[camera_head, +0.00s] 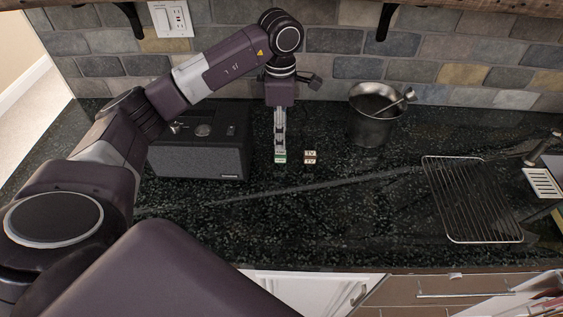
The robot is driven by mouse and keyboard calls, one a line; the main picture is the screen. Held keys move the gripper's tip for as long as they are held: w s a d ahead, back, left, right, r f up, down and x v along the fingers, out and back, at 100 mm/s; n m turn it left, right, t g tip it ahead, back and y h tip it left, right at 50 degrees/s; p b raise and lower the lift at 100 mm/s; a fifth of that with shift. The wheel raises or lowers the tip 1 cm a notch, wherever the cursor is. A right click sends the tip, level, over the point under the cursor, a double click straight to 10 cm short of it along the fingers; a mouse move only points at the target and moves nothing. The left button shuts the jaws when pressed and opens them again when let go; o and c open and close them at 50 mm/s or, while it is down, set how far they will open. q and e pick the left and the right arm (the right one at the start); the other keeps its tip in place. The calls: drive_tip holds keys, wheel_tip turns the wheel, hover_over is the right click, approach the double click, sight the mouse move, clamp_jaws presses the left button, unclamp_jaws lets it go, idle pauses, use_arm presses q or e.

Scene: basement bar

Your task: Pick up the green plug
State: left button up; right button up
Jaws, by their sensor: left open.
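The green plug (280,158) is a small block with a green front and a pale top. It stands on the dark speckled counter, left of the middle of the head view. My left gripper (280,142) comes down from above and points at the counter. Its open fingers are right over or around the plug; this angle does not show which, or whether they touch it. The fingers are seen nearly edge-on and hide part of the plug's upper side. My right gripper is not in view.
A small brown and white lettered block (310,157) stands close right of the plug. A dark speaker-like box (205,156) stands to the left. A metal bucket (375,115) is behind right, and a wire rack (470,200) lies at the right. The counter in front is clear.

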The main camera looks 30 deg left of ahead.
sight(281, 154)
use_arm(q)
wheel_tip(281, 154, down, 2)
drive_tip(key=shift+s+f+p, duration=0.15)
drive_tip(key=shift+f+p, duration=0.1)
drive_tip(key=shift+p, duration=0.3)
wheel_tip(281, 154, down, 4)
drive_tip(key=shift+d+f+p, duration=0.15)
drive_tip(key=shift+p, duration=1.05)
drive_tip(key=shift+f, duration=0.5)
clamp_jaws()
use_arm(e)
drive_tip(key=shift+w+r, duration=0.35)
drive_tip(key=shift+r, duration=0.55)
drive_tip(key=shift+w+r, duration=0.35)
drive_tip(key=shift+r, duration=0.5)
